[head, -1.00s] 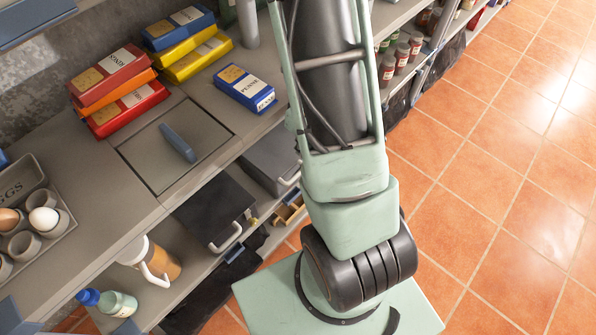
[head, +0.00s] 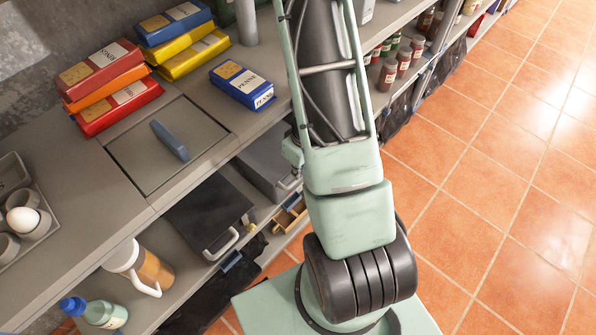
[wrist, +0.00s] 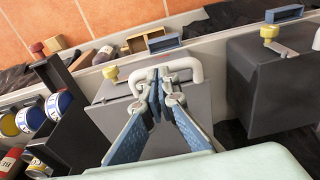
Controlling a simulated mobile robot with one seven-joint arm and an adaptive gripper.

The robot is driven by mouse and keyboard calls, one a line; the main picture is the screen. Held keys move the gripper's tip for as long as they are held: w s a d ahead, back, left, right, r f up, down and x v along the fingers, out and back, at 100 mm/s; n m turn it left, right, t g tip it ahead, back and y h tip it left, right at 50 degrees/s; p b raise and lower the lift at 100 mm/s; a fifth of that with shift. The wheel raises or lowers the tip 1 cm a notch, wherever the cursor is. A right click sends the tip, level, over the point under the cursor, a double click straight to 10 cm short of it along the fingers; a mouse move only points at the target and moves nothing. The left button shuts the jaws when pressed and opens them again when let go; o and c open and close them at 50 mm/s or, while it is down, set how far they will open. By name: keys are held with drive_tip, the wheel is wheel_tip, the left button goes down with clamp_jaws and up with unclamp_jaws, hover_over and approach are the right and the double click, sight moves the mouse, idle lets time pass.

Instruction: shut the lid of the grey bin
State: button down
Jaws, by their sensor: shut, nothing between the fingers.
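A grey bin (head: 266,160) with a white handle stands on the shelf under the counter, partly behind my arm in the head view. In the wrist view the grey bin (wrist: 187,112) is in front of my gripper, with its white handle (wrist: 188,66) at the top and a yellow knob beside it. My gripper (wrist: 158,78) is shut and empty, its fingertips close to the handle; I cannot tell whether they touch it. The gripper does not show in the head view. How far the bin's lid is open cannot be made out.
A black bin (head: 208,212) with a pale handle stands beside the grey one. A grey panel with a blue handle (head: 170,140) lies in the counter. Pasta boxes (head: 242,86) are on top. A dark rack with cans (wrist: 60,105) is at left in the wrist view. Tiled floor (head: 500,170) is clear.

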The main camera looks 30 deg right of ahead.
drive_tip(key=f+b, duration=0.1)
drive_tip(key=b, duration=0.2)
drive_tip(key=shift+s+f, duration=0.15)
drive_tip(key=shift+f, duration=0.2)
drive_tip(key=shift+r, duration=0.1)
drive_tip(key=s+d+r+p, duration=0.1)
drive_tip(key=r+p, duration=0.4)
drive_tip(key=r, duration=0.6)
drive_tip(key=s+r+p, duration=0.3)
drive_tip(key=r+p, duration=0.2)
drive_tip(key=r, duration=0.7)
drive_tip(key=shift+d+r, duration=0.2)
drive_tip(key=shift+d, duration=0.15)
